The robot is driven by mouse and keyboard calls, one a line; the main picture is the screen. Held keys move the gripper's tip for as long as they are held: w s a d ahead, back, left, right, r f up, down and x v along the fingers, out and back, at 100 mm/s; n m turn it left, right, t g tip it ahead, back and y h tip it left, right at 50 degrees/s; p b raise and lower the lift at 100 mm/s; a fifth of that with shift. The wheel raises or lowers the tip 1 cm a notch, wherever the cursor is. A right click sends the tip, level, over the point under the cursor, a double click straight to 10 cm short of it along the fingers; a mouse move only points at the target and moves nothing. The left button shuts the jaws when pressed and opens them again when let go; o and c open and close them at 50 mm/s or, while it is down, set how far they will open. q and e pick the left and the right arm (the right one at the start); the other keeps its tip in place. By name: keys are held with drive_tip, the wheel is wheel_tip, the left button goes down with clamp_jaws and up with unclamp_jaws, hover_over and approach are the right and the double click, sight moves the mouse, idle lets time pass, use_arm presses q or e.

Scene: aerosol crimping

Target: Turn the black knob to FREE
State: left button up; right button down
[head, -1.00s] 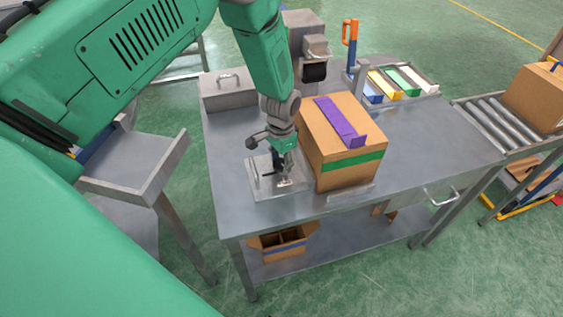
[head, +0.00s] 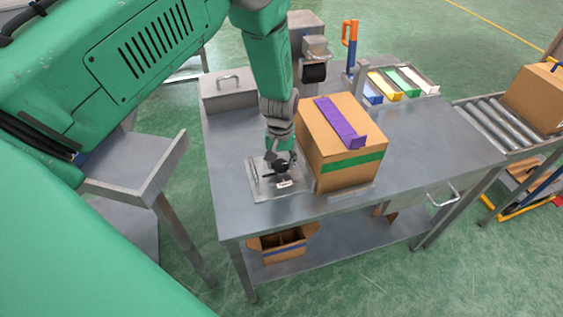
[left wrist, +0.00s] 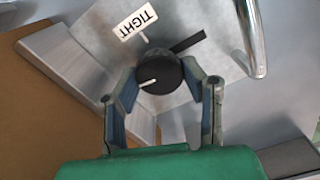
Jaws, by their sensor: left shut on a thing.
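The black knob (head: 283,168) sits on a grey metal plate (head: 262,188) near the table's front left. In the left wrist view the round knob (left wrist: 160,72) has a white mark on its face toward the lower left, and a black bar (left wrist: 188,41) sticks out at its upper right. A white label reading TIGHT (left wrist: 135,22) lies beside it, with a short white tick between. No FREE label can be read. My left gripper (head: 280,157) points down at the knob; its fingers (left wrist: 160,82) are shut on the knob's two sides. My right gripper is out of view.
A cardboard box (head: 342,150) with a purple tool (head: 340,122) on top stands close right of the plate. A grey case (head: 226,90) lies behind. Colored trays (head: 400,84) are at the back right. The table's right side (head: 430,145) is clear.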

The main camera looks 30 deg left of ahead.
sight(280, 162)
use_arm(q)
drive_tip(key=shift+w+a+r+n, duration=0.2)
drive_tip(key=shift+w+r+n, duration=0.1)
drive_tip(key=shift+n, duration=0.3)
drive_tip(key=o, duration=1.2)
drive_tip(key=shift+c, duration=0.2)
drive_tip(key=shift+s+f, duration=0.1)
drive_tip(key=shift+f, duration=0.05)
drive_tip(key=shift+r, duration=0.3)
wheel_tip(280, 162, up, 11)
drive_tip(key=shift+r, duration=0.15)
